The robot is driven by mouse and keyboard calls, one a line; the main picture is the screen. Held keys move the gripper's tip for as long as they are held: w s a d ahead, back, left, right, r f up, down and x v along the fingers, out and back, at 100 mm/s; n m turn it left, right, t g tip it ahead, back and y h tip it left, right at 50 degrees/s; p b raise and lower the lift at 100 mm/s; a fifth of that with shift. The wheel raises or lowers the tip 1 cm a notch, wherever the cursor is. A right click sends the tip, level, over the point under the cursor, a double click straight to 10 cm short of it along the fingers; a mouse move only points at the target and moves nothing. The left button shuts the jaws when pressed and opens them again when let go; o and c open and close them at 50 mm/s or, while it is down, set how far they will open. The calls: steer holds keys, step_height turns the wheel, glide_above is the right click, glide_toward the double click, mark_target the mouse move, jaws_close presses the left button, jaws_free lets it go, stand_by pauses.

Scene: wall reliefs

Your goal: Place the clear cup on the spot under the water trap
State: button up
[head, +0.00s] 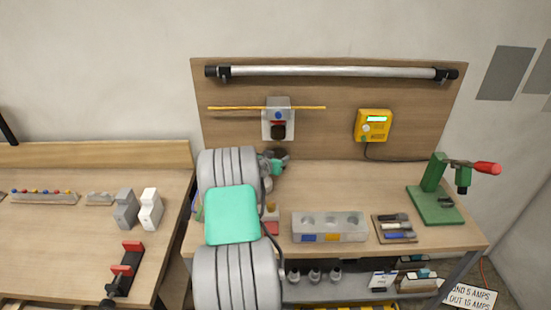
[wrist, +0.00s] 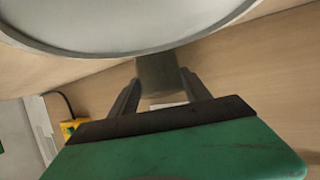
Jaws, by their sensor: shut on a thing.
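My gripper (wrist: 160,88) is shut on a small grey, see-through-looking piece, which I take to be the clear cup (wrist: 158,72). In the head view my gripper (head: 281,156) is small and dark at the back of the bench, close to the backboard, and the cup cannot be made out there. The water trap (head: 278,117) is on the backboard below a yellow pipe, with a dark bowl at its lower end. My gripper is below it and near it. The spot under the trap is hidden by my gripper and arm.
A yellow meter (head: 374,126) hangs right of the trap. A grey holed block (head: 330,226), a tray of markers (head: 394,228) and a green press (head: 437,195) stand on the bench (head: 345,182). A pale round surface (wrist: 130,25) fills the wrist view's top; I cannot identify it.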

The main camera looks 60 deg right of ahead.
steer(key=o, duration=1.4)
steer(key=shift+f, duration=0.1)
steer(key=shift+c, duration=0.2)
steer(key=shift+r+p, duration=0.25)
steer(key=shift+p, duration=0.1)
steer(key=b+v, duration=0.2)
steer(key=v, duration=1)
steer(key=shift+f+b, duration=0.1)
steer(key=shift+b, duration=0.25)
